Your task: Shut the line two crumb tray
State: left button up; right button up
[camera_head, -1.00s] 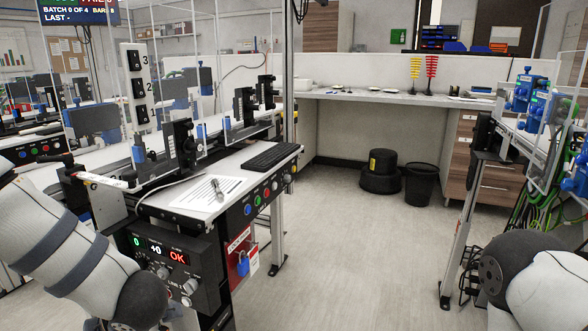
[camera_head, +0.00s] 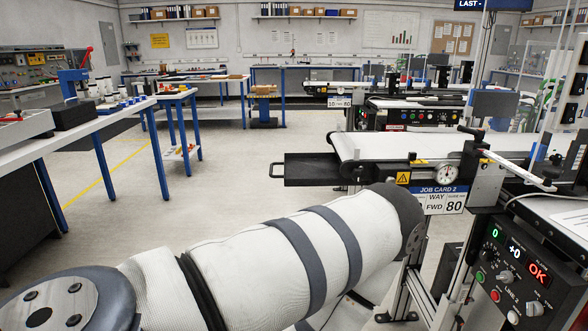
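The line two crumb tray (camera_head: 312,170) is a flat black tray with a loop handle (camera_head: 277,171) at its left end. It sticks out to the left from under the end of the white line two belt (camera_head: 385,146). Its right part is hidden under the belt end. My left arm crosses the lower part of the head view, in front of and below the tray. Neither gripper shows in this view.
The JOB CARD 2 sign (camera_head: 440,198) and a round dial (camera_head: 446,174) are right of the tray. The line two control box (camera_head: 515,268) stands at lower right. A long workbench (camera_head: 95,127) is at left. Open floor lies left of the tray.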

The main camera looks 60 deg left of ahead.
aim_at(300, 169)
jog(key=k+j+u, duration=0.15)
jog(key=u, duration=0.3)
jog(key=k+j+u, duration=0.1)
jog(key=j+u, duration=0.8)
jog(key=k+l, duration=0.05)
jog(key=l, duration=0.05)
